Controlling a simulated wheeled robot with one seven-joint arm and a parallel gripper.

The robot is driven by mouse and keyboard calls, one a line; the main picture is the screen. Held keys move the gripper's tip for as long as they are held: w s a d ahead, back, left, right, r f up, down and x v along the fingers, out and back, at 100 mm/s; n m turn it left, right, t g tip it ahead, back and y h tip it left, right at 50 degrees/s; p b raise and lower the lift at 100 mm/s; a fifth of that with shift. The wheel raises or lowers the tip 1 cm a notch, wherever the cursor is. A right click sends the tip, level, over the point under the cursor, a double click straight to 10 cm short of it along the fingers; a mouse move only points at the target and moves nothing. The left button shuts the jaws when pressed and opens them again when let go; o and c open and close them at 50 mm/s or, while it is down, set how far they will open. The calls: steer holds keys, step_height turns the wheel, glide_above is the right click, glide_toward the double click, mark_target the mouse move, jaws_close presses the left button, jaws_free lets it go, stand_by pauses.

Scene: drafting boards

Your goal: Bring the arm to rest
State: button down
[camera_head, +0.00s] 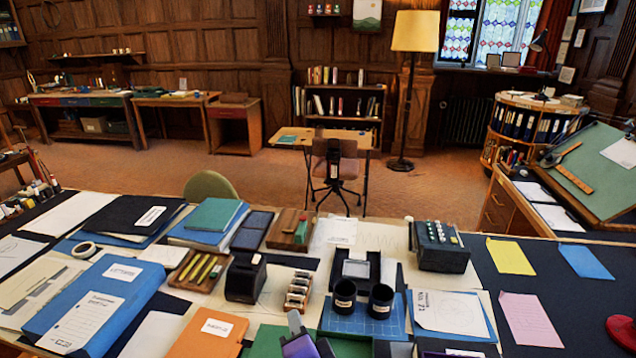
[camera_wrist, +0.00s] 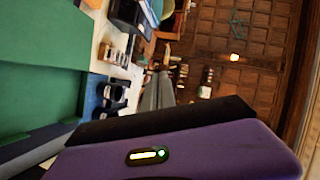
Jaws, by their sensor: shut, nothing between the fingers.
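My gripper (camera_head: 295,322) shows at the bottom middle of the head view, a purple and grey shape low in the picture over the near part of the desk. In the wrist view its purple housing with a dark edge fills the bottom, and two grey fingers (camera_wrist: 158,92) lie side by side. The gripper is shut and holds nothing. Most of the arm is out of view. I cannot tell exactly how far the gripper is above the desk.
Two black cups (camera_head: 381,301), an orange folder (camera_head: 208,338), a black box (camera_head: 245,277) and a blue binder (camera_head: 95,305) crowd the desk around my gripper. A black key box (camera_head: 438,247) stands farther right. Open carpet (camera_head: 430,192) lies beyond the desk.

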steer(key=s+d+f+n+h+b, duration=0.1)
steer(key=s+d+n, duration=0.2)
steer(key=s+d, duration=0.5)
steer(key=s+d+f+n+h+b, duration=0.1)
steer(key=s+d+n, duration=0.3)
steer(key=s, duration=1.5)
steer(key=s+d+f+n+h+b, duration=0.2)
steer(key=s+d+n+b, duration=0.1)
steer(key=s+d, duration=0.8)
steer(key=s+n, duration=0.1)
steer(key=s, duration=0.2)
steer(key=shift+s+d+f, duration=0.25)
steer(key=shift+s+d, duration=0.05)
steer(key=shift+s, duration=0.05)
